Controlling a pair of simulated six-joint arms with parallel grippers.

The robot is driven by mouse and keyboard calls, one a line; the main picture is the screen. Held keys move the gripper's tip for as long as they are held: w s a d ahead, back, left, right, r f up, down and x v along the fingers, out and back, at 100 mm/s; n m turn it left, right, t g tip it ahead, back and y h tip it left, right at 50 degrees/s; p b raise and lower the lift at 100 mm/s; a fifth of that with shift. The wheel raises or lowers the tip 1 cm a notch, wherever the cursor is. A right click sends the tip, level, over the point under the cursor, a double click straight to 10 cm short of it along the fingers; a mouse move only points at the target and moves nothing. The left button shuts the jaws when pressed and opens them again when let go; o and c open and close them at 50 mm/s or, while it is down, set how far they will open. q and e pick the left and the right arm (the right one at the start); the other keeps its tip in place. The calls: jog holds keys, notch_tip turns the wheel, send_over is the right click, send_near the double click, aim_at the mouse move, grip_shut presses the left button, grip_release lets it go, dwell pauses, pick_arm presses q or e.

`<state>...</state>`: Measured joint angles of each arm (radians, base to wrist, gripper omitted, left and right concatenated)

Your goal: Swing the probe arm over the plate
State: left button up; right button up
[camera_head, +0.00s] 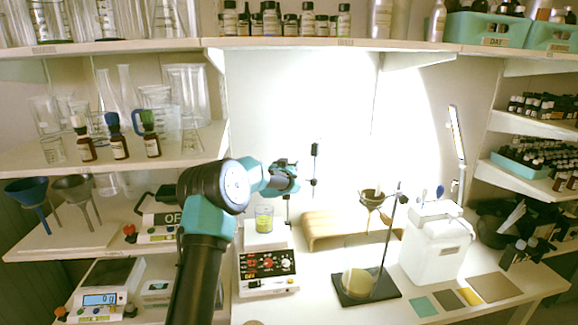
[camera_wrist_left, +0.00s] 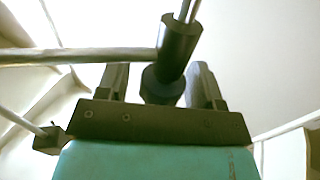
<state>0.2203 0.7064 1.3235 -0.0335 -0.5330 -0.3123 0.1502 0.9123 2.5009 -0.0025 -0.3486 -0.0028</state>
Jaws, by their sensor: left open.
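My left gripper (camera_head: 290,172) is open, in front of the thin upright stand behind the hot plate (camera_head: 267,270). In the left wrist view a black cylindrical clamp boss (camera_wrist_left: 178,42) lies between the two open fingers (camera_wrist_left: 158,72); contact cannot be told. A grey rod (camera_wrist_left: 80,56), seemingly the probe arm, runs left from the boss. In the head view the stand's black clamps (camera_head: 315,150) show right of the gripper. A beaker of yellow liquid (camera_head: 264,220) stands on the plate's white top. My right gripper is not in view.
A wooden riser (camera_head: 330,232) stands right of the plate. A second stand holds a funnel (camera_head: 372,196) over a beaker of yellowish liquid (camera_head: 358,281). A white jug (camera_head: 436,252) is farther right. Shelves with glassware and bottles flank the bench.

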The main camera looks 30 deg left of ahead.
pick_arm(q)
jog(key=shift+w, duration=0.3)
grip_shut()
dwell(0.5)
